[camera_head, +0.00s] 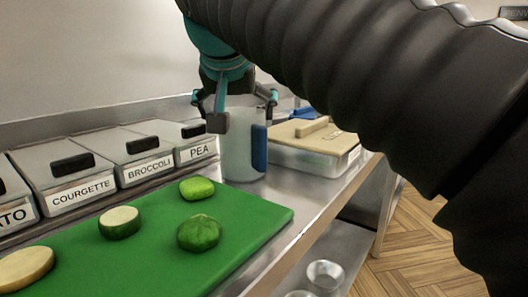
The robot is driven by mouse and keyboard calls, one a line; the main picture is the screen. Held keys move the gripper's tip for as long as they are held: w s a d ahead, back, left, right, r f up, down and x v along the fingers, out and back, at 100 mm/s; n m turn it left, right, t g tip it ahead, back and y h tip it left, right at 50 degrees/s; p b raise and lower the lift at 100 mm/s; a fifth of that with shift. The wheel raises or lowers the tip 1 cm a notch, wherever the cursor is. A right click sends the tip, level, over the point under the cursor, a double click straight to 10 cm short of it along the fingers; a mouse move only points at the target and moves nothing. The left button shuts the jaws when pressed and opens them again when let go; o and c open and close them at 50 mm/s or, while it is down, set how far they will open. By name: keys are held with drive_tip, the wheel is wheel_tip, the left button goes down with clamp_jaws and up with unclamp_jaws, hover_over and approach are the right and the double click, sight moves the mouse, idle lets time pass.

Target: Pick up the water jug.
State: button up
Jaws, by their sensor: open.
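The water jug (238,157) is a pale, upright container with a blue handle (259,148) on its right side. It stands on the steel counter beyond the green board. My gripper (245,112) is above and around the top of the jug, open, with one dark fingertip in front of its upper left and the other near its right side. The jug's rim is partly hidden by the gripper. I cannot tell whether the fingers touch the jug.
A green board (150,246) with several vegetable pieces lies in front. Lidded bins labelled COURGETTE (75,184), BROCCOLI (145,161) and PEA (196,148) line the left. A steel container with a wooden-looking lid (290,139) stands right of the jug. Metal bowls (325,275) sit on the lower shelf.

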sight(247, 146)
drive_tip(key=x, duration=0.4)
drive_tip(key=shift+d+f, duration=0.2)
drive_tip(key=shift+f, duration=0.1)
drive_tip(key=c, duration=1.5)
